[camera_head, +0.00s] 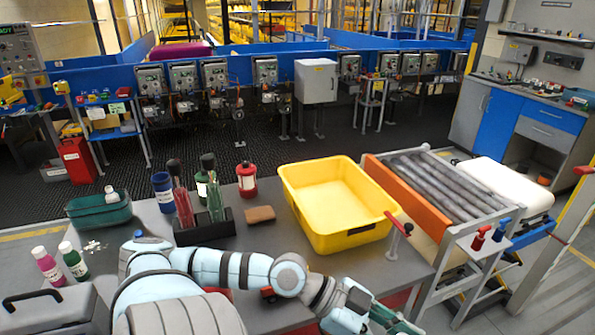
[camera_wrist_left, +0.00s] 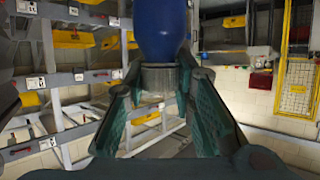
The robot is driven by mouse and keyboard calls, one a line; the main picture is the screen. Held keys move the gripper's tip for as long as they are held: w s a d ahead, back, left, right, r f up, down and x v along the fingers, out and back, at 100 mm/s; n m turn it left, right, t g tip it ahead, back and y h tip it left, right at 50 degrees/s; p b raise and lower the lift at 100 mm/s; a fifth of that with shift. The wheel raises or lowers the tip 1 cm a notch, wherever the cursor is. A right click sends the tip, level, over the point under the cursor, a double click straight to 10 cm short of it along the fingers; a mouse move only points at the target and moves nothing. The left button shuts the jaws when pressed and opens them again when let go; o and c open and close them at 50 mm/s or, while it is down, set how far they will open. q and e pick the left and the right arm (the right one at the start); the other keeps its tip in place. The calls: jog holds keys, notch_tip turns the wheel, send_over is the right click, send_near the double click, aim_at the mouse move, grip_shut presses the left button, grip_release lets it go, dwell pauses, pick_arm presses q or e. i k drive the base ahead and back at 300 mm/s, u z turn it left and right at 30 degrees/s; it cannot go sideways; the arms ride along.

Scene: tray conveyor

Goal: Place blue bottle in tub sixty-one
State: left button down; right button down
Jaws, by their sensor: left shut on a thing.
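A blue bottle (camera_wrist_left: 162,25) fills the top middle of the left wrist view. Its grey neck or cap (camera_wrist_left: 158,80) lies between the two teal fingers of my left gripper (camera_wrist_left: 160,95), which is shut on it. In the head view my left gripper (camera_head: 392,321) is at the bottom edge, in front of the yellow tub and partly cut off. The held bottle is out of that view. The yellow tub (camera_head: 349,240) stands on the grey table, empty as far as I see, its label unreadable. My right gripper is not in view.
A green tub (camera_head: 98,217) stands at the table's left. A dark blue bottle (camera_head: 162,190), a dark rack (camera_head: 205,228) with bottles, a red bottle (camera_head: 246,180) and a brown block (camera_head: 261,214) stand between. A roller conveyor (camera_head: 440,185) is right of the yellow tub.

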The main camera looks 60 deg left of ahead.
aim_at(347, 219)
jog(key=u, duration=0.8)
jog(key=i, duration=0.55)
jog(key=z, duration=0.05)
